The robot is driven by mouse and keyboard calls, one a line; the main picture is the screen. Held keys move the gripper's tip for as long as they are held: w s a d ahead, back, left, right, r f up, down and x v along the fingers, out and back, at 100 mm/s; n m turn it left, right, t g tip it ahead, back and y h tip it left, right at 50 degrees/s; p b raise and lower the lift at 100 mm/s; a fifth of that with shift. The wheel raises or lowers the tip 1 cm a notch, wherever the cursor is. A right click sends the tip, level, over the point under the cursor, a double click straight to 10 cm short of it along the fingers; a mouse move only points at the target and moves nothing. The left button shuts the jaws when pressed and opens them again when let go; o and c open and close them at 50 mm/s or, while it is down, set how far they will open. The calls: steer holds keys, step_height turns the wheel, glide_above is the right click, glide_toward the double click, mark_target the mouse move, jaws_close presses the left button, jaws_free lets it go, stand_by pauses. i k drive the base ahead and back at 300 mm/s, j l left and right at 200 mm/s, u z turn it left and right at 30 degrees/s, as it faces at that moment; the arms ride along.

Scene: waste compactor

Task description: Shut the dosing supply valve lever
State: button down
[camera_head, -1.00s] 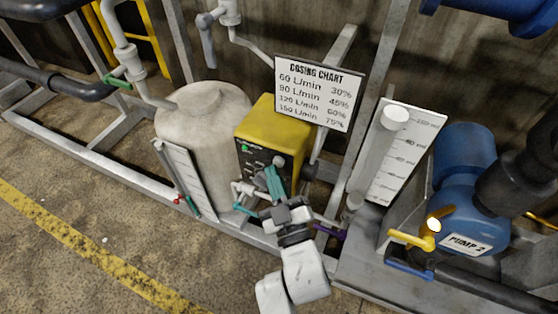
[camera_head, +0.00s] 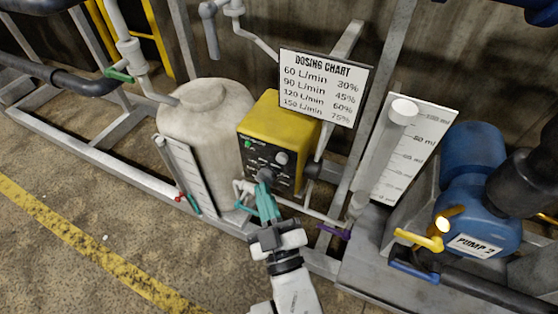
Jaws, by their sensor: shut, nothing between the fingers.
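My gripper (camera_head: 264,188) is in front of the yellow dosing pump box (camera_head: 278,124), its teal fingers shut and empty, pointing up toward the lower panel. A small teal lever (camera_head: 243,207) sits on white pipework (camera_head: 240,188) just left of my fingers. Whether my fingers touch it cannot be told. A purple lever (camera_head: 333,231) is lower right of my gripper, on the pipe by the graduated cylinder. No label shows which lever is the dosing supply valve. Part of the pipework behind my fingers is hidden.
A cream tank (camera_head: 205,125) stands left of the box, with a gauge board (camera_head: 190,175) and a red-tipped handle (camera_head: 180,199). Blue PUMP 2 (camera_head: 470,200) with yellow (camera_head: 420,239) and blue levers is at right. Open floor lies at lower left.

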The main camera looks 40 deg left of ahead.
mark_target(238, 204)
steer(key=u, duration=1.25)
steer(key=i+j+u, duration=0.35)
steer(key=k+l, duration=0.05)
steer(key=l, duration=0.05)
